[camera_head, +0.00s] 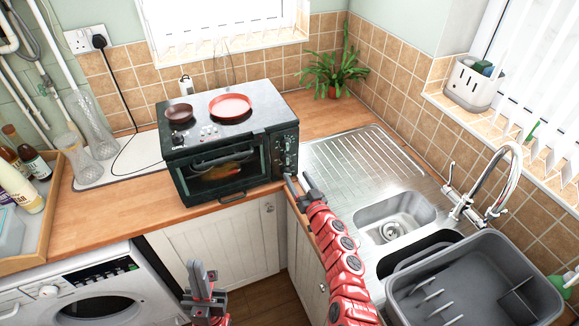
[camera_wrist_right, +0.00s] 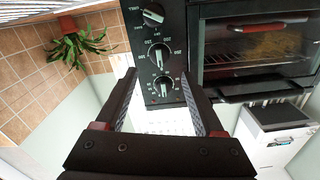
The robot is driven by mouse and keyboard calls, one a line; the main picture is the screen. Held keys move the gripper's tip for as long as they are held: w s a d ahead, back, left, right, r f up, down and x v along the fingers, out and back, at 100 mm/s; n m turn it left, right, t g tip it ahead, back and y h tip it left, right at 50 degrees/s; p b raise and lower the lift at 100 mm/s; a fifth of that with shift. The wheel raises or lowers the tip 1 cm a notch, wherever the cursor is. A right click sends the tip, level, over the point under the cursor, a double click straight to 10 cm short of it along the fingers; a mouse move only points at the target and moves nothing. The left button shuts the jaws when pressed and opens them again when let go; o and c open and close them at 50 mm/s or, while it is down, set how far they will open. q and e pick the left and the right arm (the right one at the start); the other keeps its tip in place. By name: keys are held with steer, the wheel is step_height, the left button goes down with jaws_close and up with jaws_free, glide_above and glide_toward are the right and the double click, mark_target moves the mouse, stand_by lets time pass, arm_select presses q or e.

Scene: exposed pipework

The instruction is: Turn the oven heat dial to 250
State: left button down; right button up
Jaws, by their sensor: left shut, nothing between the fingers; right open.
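The oven (camera_head: 222,145) is a small black countertop unit with a glass door and a column of dials on its right-hand panel. In the right wrist view, which appears inverted, three dials show: one at the top (camera_wrist_right: 153,14), a numbered middle dial (camera_wrist_right: 160,55) and a lower dial (camera_wrist_right: 163,87). I cannot read clearly which mark each points to. My right gripper (camera_head: 299,181) is open in front of the panel; in the wrist view its fingers (camera_wrist_right: 158,78) frame the lower dial, with no clear contact. My left gripper (camera_head: 203,268) is shut and empty, low before the cabinet.
Two pans, including a red one (camera_head: 230,106), sit on the oven top. A steel sink (camera_head: 395,215) and a grey dish tub (camera_head: 475,285) lie right of my right arm. A plant (camera_head: 333,72) stands in the corner. A washing machine (camera_head: 90,290) is at lower left.

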mark_target(288, 162)
steer(key=b+x, duration=0.2)
steer(key=x, duration=0.1)
steer(key=b+x, duration=0.1)
steer(key=x, duration=0.2)
steer(key=shift+w+a+f+b, duration=0.1)
steer(key=shift+w+f+b, duration=0.15)
steer(key=shift+b, duration=0.1)
steer(key=shift+w+r, duration=0.1)
steer(key=shift+w, duration=0.1)
jaws_close()
